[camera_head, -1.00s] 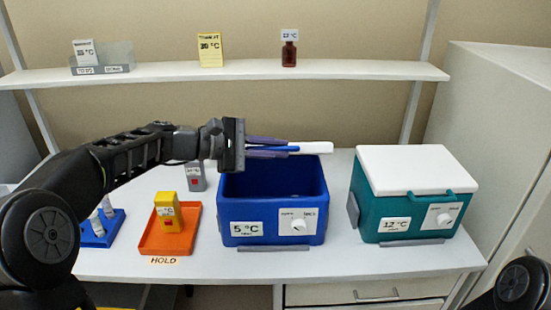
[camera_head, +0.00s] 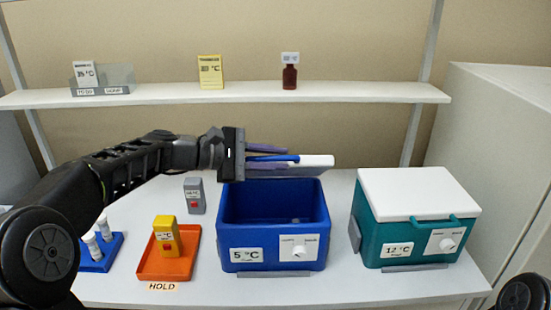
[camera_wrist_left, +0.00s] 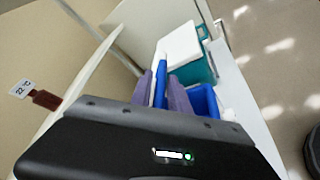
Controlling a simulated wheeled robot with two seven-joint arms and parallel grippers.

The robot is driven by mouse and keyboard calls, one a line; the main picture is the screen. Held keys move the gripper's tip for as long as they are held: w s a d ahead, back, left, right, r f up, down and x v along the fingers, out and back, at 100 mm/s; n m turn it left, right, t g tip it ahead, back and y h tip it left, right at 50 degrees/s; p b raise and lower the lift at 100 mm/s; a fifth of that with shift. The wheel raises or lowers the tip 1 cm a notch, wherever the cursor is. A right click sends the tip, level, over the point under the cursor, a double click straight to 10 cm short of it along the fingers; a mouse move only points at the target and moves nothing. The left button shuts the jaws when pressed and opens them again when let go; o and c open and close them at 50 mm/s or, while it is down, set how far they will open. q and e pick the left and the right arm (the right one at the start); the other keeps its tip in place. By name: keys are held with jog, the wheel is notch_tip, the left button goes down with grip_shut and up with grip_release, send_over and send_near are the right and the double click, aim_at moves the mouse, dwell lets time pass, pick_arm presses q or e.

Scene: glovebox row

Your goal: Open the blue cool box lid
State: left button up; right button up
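The blue cool box (camera_head: 272,258), marked 5 °C, stands mid-table with its top open and its inside showing. Its white lid (camera_head: 318,161) is raised at the back edge of the box; fingers partly hide it. My left gripper (camera_head: 268,159) reaches in from the left above the back of the box. Its purple fingers close on a blue bar (camera_head: 280,158), the lid's handle, which also shows between the fingers in the left wrist view (camera_wrist_left: 160,85). My right gripper is out of view.
A teal cool box (camera_head: 413,235) with its white lid shut stands to the right. An orange tray (camera_head: 153,267) with a yellow device, a grey device (camera_head: 194,196) and a blue vial rack (camera_head: 95,264) are to the left. A shelf (camera_head: 240,95) runs behind.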

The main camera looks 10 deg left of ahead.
pick_arm(q)
jog(key=b+v, duration=0.2)
jog(key=v, duration=0.4)
jog(key=shift+s+a, duration=0.15)
jog(key=shift+a, duration=0.15)
jog(key=shift+s+a+r, duration=0.25)
jog(key=shift+s+a, duration=0.05)
jog(key=shift+a, duration=0.15)
